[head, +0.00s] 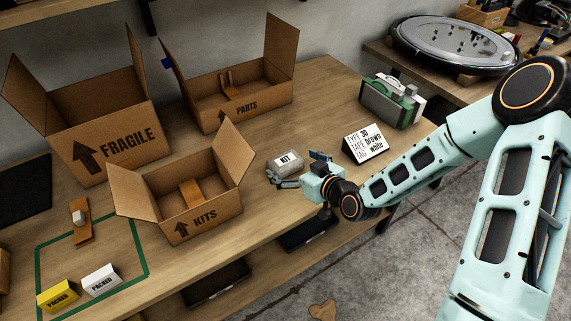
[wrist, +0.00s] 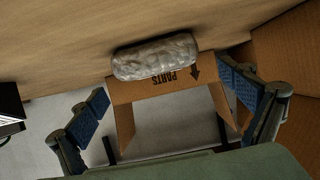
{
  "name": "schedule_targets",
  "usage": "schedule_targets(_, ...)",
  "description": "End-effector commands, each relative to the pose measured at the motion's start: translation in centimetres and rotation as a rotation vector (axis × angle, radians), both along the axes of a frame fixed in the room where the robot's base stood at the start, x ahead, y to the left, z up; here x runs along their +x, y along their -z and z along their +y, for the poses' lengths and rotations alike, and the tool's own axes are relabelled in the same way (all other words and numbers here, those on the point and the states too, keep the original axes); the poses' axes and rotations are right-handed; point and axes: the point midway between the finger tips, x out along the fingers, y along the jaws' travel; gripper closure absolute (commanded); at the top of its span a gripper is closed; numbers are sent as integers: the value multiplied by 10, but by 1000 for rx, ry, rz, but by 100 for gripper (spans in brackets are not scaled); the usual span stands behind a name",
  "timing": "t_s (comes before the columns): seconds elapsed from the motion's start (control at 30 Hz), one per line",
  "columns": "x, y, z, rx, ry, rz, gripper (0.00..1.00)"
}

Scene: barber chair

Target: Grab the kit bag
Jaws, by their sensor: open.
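The kit bag (head: 285,165) is a small grey pouch with a white KIT label, lying on the workbench near its front edge. In the wrist view the bag (wrist: 155,57) shows as a crinkled grey shape in the upper middle, its label out of sight. My gripper (head: 302,170) is open just right of the bag, its fingers spread near the bag's right end. In the wrist view the blue-padded fingers of my gripper (wrist: 163,86) stand wide to the left and right, with clear gaps to the bag.
A sign card (head: 365,145) and a green-and-grey device (head: 390,102) stand to the right. Yellow (head: 58,295) and white (head: 101,281) PACKED boxes sit front left.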

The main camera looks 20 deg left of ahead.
Motion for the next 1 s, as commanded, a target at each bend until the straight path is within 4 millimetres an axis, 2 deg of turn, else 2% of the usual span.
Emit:
schedule_targets(0.2, 18, 12, 22, 0, -1, -1, 4)
schedule_targets(0.53, 22, 14, 26, 0, 0, -1, 5)
schedule_targets(1.0, 23, 13, 26, 0, -1, -3, 55)
